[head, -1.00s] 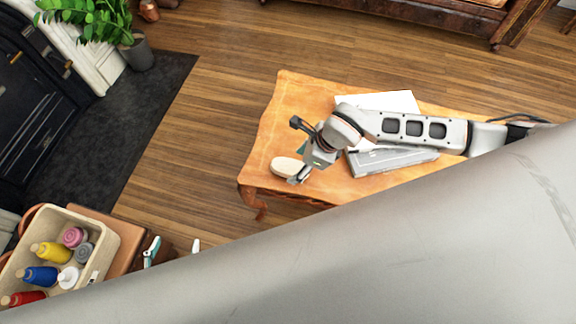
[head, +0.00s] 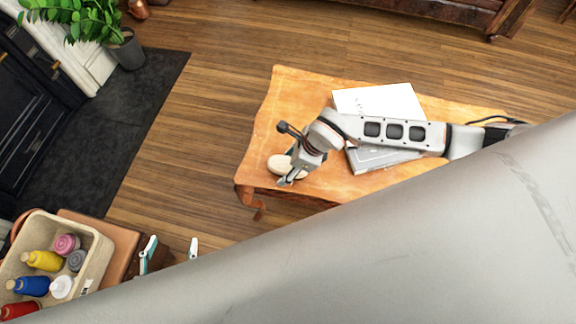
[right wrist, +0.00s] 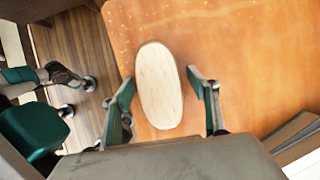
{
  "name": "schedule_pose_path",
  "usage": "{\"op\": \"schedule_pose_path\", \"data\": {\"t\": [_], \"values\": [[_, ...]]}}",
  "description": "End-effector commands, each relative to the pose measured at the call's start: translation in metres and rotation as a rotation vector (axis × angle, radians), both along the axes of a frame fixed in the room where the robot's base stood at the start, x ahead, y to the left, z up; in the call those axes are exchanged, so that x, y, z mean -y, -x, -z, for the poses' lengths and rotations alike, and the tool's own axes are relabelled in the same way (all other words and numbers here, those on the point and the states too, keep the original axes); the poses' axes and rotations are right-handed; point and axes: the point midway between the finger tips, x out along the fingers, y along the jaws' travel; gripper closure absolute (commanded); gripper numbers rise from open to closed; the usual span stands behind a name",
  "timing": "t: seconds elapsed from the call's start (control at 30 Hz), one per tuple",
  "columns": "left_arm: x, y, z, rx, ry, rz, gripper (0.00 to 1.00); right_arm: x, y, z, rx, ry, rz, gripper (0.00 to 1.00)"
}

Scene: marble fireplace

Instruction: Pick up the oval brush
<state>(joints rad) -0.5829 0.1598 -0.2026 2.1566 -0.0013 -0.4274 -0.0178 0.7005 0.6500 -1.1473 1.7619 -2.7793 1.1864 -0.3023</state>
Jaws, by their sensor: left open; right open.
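The oval brush (head: 280,164) lies on the wooden table near its left end, pale and flat, showing in the head view partly behind my right gripper (head: 294,178). In the right wrist view the brush (right wrist: 159,85) lies lengthwise between the two spread fingers of my right gripper (right wrist: 161,86), with a gap on each side. The left finger looks closer to the brush than the right one. My right gripper is open and holds nothing. My left gripper (head: 172,248) is open and empty at the lower left, its two fingertips showing beyond my grey body.
The wooden table (head: 262,130) also holds a white paper or book (head: 375,98) and a grey box or book (head: 366,160) beside my right arm. A beige crate (head: 98,262) with several colored bottles is at lower left. Wooden floor lies between.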

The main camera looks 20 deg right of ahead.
Motion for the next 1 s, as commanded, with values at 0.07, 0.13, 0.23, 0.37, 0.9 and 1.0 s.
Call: {"op": "schedule_pose_path", "data": {"t": [0.07,0.13,0.23,0.37,0.9,1.0], "values": [[-0.001,0.0004,0.0009,-0.002,-0.001,-0.003,0.4,-0.0003,0.0002,0.0004,0.0,0.0,0.0,0.4],[-0.0015,0.0004,0.0013,-0.003,-0.001,-0.004,0.4,-0.0004,0.0002,0.001,0.0,0.0,0.0,0.4],[-0.0015,0.0001,0.001,-0.003,0.0,-0.008,0.4,-0.0005,0.0004,0.0021,-0.001,-0.001,0.0,0.4],[-0.0007,-0.0009,-0.0006,-0.001,0.003,-0.011,0.4,-0.0003,0.0004,0.0037,-0.001,-0.001,0.0,0.4],[0.0005,-0.0022,-0.0049,0.006,0.005,-0.008,0.4,0.0001,0.0012,0.0055,-0.002,0.001,0.0,0.85],[0.0,-0.0018,-0.0044,0.006,0.002,-0.004,0.4,0.0003,0.0013,0.0059,-0.003,0.001,-0.001,0.85]]}}
